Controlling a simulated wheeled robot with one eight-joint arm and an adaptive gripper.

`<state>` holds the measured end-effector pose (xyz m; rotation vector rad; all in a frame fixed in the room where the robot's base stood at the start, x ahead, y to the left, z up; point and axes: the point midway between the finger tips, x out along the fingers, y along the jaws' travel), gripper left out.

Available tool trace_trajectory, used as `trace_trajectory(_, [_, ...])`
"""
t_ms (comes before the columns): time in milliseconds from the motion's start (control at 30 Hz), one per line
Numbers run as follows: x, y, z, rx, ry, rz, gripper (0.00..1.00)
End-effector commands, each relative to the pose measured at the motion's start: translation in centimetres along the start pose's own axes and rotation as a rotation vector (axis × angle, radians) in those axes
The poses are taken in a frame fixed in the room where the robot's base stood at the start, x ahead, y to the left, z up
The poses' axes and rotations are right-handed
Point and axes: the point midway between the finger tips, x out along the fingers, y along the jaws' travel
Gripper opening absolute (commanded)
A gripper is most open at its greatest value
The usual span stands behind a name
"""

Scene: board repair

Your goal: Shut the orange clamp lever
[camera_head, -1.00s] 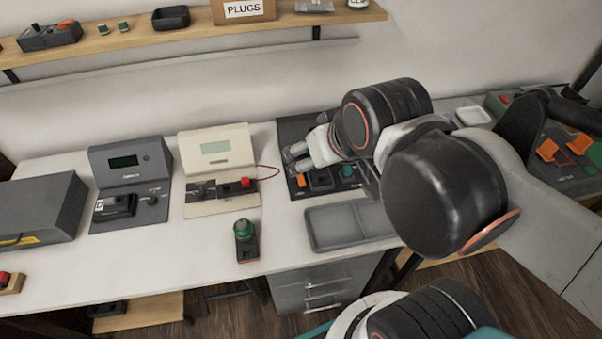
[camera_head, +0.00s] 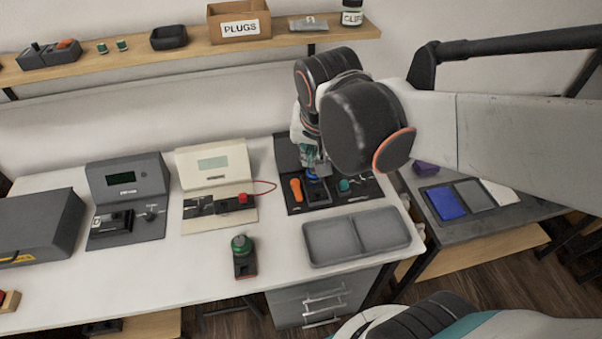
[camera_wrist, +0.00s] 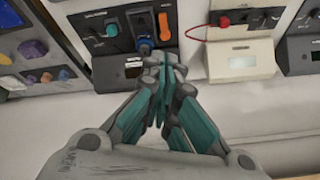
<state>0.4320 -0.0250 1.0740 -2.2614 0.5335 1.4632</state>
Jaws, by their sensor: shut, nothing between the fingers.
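The orange clamp lever (camera_head: 295,189) is on the left of the dark panel (camera_head: 295,208) at the back right of the white bench. It shows as a long orange shape, also in the wrist view (camera_wrist: 163,27). My gripper (camera_head: 312,168) is over the panel, just right of the lever. Its fingers are shut and empty in the wrist view (camera_wrist: 163,62). The lever stands apart from the fingertips in that view. A blue part (camera_wrist: 145,47) lies close by the fingertips; whether they touch is unclear. My arm hides the panel's upper part.
A green knob (camera_head: 345,185) is right of the lever on the panel. A grey two-part tray (camera_head: 358,236) lies in front. A cream device (camera_head: 220,165) with a red knob stands left. A green-topped part (camera_head: 242,257) stands on open bench.

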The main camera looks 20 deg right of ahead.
Motion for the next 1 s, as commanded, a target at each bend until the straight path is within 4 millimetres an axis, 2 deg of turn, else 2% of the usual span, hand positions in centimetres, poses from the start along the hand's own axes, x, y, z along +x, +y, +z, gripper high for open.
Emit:
trace_trajectory(500, [6.0, -0.3, -3.5, 0.407, -0.061, 0.178, 0.00])
trace_trajectory(1000, [13.3, 0.4, -4.8, 0.806, -0.043, 0.375, 0.00])
